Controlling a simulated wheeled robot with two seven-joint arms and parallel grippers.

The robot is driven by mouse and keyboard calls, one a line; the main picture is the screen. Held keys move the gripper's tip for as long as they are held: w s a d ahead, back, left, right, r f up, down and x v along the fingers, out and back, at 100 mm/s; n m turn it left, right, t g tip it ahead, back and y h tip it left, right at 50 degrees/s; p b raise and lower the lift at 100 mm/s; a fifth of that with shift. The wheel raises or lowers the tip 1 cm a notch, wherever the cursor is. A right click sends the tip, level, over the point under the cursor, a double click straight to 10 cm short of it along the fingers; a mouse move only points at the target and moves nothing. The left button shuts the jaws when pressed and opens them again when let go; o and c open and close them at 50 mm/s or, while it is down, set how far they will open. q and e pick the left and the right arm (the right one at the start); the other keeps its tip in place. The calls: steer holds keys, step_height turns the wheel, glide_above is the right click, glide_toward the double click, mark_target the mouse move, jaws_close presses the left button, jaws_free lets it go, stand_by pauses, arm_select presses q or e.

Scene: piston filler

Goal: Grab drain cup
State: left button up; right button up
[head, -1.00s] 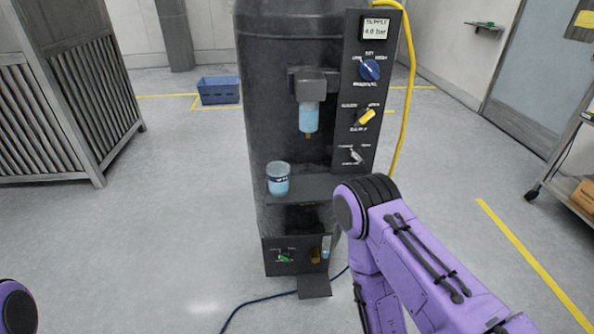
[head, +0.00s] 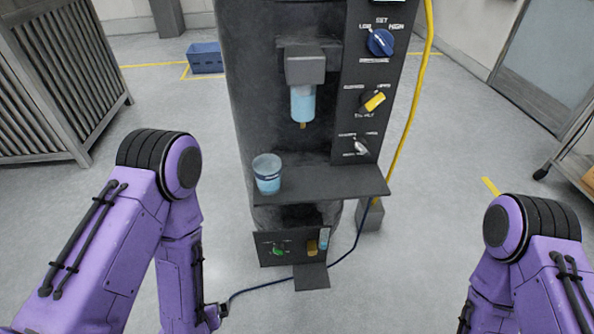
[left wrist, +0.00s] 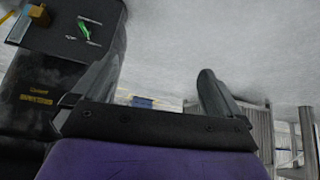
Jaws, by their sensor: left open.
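A small clear cup with blue contents and a dark band (head: 267,174) stands upright near the left end of the black machine's shelf (head: 330,183) in the head view. The filler nozzle (head: 303,105) hangs above and to the right of the cup. My left gripper (left wrist: 160,68) shows two spread fingers with nothing between them in the left wrist view. The cup does not show in that view. In the head view my left arm reaches down at the left, below and apart from the cup. My right arm is at the right; its gripper is outside the frame.
The lower panel (head: 284,247) has a green switch, also seen in the left wrist view (left wrist: 84,30). A yellow hose (head: 405,125) runs down the machine's right side. A dark cable (head: 258,288) crosses the floor.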

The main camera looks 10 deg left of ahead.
arm_select(q)
steer(key=w+d+r+m+t+h+b, duration=0.1)
steer(key=w+d+r+m+t, duration=0.25)
steer(key=w, duration=0.55)
steer(key=m+t+h+b, duration=0.3)
steer(key=t+h, duration=0.1)
steer(key=t, duration=0.4)
glide_toward(272, 165)
steer(key=w, duration=0.2)
steer(key=w+p, duration=0.1)
steer(key=w, duration=0.2)
steer(key=w+d+p, duration=0.1)
steer(key=w, duration=0.2)
steer(key=shift+w+f, duration=0.1)
steer(key=shift+w, duration=0.35)
steer(key=shift+s, duration=0.1)
steer(key=c, duration=1.1)
arm_select(e)
step_height(272, 165, down, 3)
steer(key=shift+r, duration=0.1)
